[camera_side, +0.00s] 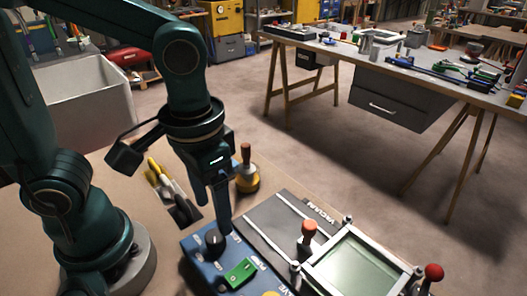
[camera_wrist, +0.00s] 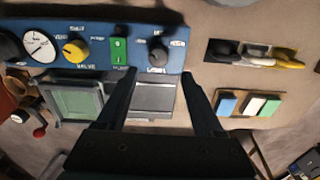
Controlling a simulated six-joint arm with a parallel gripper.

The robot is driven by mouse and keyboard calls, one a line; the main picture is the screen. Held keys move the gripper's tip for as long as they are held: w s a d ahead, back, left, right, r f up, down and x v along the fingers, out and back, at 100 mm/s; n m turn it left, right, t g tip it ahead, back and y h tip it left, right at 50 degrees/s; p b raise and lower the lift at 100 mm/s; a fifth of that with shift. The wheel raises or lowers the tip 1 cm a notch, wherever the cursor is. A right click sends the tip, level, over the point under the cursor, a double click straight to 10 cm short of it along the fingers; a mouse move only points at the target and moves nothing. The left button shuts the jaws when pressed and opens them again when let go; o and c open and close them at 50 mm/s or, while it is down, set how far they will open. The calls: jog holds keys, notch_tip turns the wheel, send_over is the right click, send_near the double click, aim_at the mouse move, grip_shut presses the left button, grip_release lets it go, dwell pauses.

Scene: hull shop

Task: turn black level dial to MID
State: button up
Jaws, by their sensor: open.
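The black level dial (camera_wrist: 158,52) sits on the blue panel (camera_wrist: 185,62), right of a green switch (camera_wrist: 118,50) in the wrist view. Small white lettering surrounds it, too blurred to read surely, and I cannot tell where its pointer aims. In the side view the dial (camera_side: 213,241) is on the panel's far left part. My gripper (camera_wrist: 158,73) is open, with its fingers apart on either side of the dial's column in the picture. In the side view my gripper (camera_side: 226,226) points down beside the dial; contact cannot be told.
The panel also bears a yellow valve knob (camera_wrist: 75,50) and a gauge (camera_wrist: 40,46). A framed glass plate (camera_side: 355,268) and a red-orange-topped handle (camera_side: 309,232) stand right of the panel. A wooden-handled yellow tool (camera_side: 247,172) stands behind. A tool tray (camera_side: 175,205) lies to the left.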

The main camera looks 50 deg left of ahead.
aim_at(215, 236)
jog(key=shift+s+d+f, duration=0.2)
jog(key=shift+s+f, duration=0.05)
jog(key=shift+f, duration=2.6)
grip_shut()
